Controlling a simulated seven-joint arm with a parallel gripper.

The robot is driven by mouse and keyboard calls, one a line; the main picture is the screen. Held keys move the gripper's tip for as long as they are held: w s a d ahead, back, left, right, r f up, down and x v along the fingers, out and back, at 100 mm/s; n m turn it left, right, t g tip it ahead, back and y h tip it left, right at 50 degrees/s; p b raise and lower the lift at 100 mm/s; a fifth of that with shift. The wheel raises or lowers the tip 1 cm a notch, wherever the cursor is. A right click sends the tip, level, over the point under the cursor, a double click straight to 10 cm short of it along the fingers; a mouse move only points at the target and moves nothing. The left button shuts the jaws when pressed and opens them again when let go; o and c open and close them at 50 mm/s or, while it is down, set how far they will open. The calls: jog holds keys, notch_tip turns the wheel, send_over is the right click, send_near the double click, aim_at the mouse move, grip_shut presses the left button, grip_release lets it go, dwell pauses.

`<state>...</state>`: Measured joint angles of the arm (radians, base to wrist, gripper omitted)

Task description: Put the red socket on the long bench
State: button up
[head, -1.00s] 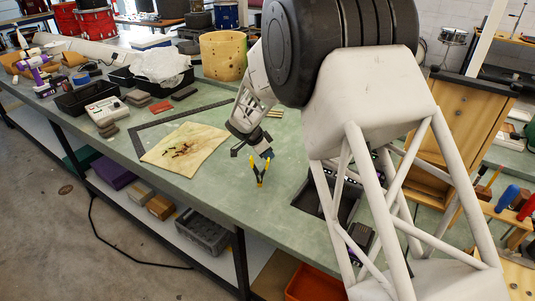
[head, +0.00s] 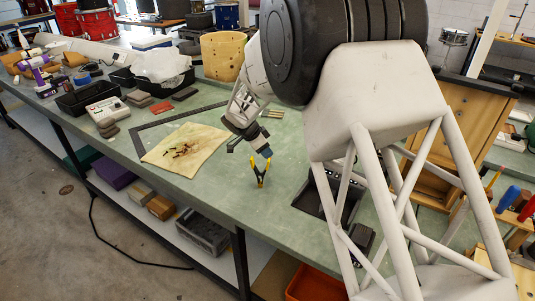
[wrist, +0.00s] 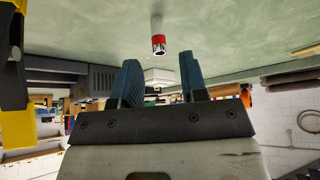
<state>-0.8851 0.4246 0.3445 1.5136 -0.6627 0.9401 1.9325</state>
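The red socket (wrist: 158,44) shows in the wrist view, which sees the bench upside down. It has a red band with a pale shaft and touches or sits close to the green bench top. My gripper (wrist: 160,63) is open, with its two dark blue fingers apart and nothing between them. The socket appears beyond the fingertips, roughly in line with the gap. In the head view my gripper (head: 264,150) is low over the long bench (head: 215,195), and I cannot make out the socket there.
A yellow-and-black tool (head: 259,172) stands just in front of my gripper; it is close at the left in the wrist view (wrist: 14,120). A stained cloth (head: 185,149) lies to the left. A dark tray (head: 318,198) is to the right. Bench between cloth and tool is clear.

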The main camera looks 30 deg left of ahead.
jog(key=v, duration=0.9)
jog(key=shift+r, duration=0.15)
dwell(0.7)
jog(key=d+r+n+g, duration=0.1)
jog(key=d+r, duration=0.4)
jog(key=d, duration=0.6)
jog(key=d+r, duration=0.4)
jog(key=d, duration=0.6)
jog(key=d+r+n+g, duration=0.1)
jog(key=d+r, duration=0.4)
jog(key=d, duration=0.6)
jog(key=s+d+r+n+y, duration=0.15)
jog(key=s+d, duration=0.25)
jog(key=d, duration=0.5)
jog(key=s+d+r, duration=0.2)
jog(key=s+d, duration=0.1)
jog(key=d, duration=0.5)
jog(key=s+d+f+n+y, duration=0.1)
jog(key=s+d, duration=0.9)
jog(key=s, duration=0.2)
jog(key=s+d+f+n+y, duration=0.1)
jog(key=s+d+f+n, duration=0.1)
jog(key=s+d, duration=0.7)
jog(key=s, duration=0.4)
jog(key=shift+d, duration=0.35)
